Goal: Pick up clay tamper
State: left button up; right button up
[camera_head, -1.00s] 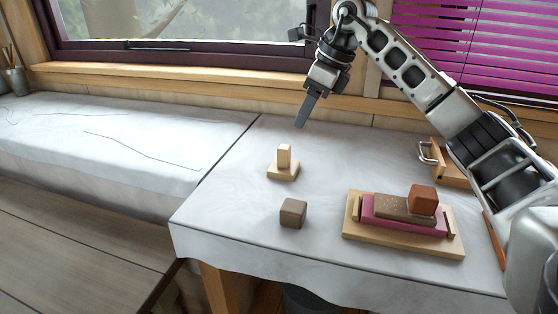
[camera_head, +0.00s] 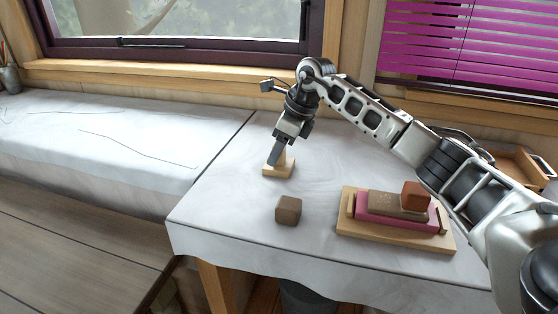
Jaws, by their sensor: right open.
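The clay tamper (camera_head: 279,169) looks to be the pale wooden piece with a square base and an upright handle, standing on the cloth-covered table. My right gripper (camera_head: 275,154) is open and points down at it. Its fingers cover most of the handle in this view. I cannot tell whether the fingers are around the handle or in front of it. My left gripper is not in view.
A grey-brown block (camera_head: 288,209) sits in front of the tamper. A wooden tray (camera_head: 526,166) is at the far right. The table's left part is clear.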

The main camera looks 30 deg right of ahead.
grip_shut()
jog(key=shift+r, duration=0.2)
jog(key=shift+r, duration=0.3)
notch_tip(320, 180, up, 2)
jog(key=shift+r, duration=0.15)
jog(key=s+d+r+b, duration=0.2)
jog(key=s+r, duration=0.7)
jog(key=s, duration=0.5)
jog(key=shift+r+b, duration=0.4)
jog(key=shift+b, duration=0.1)
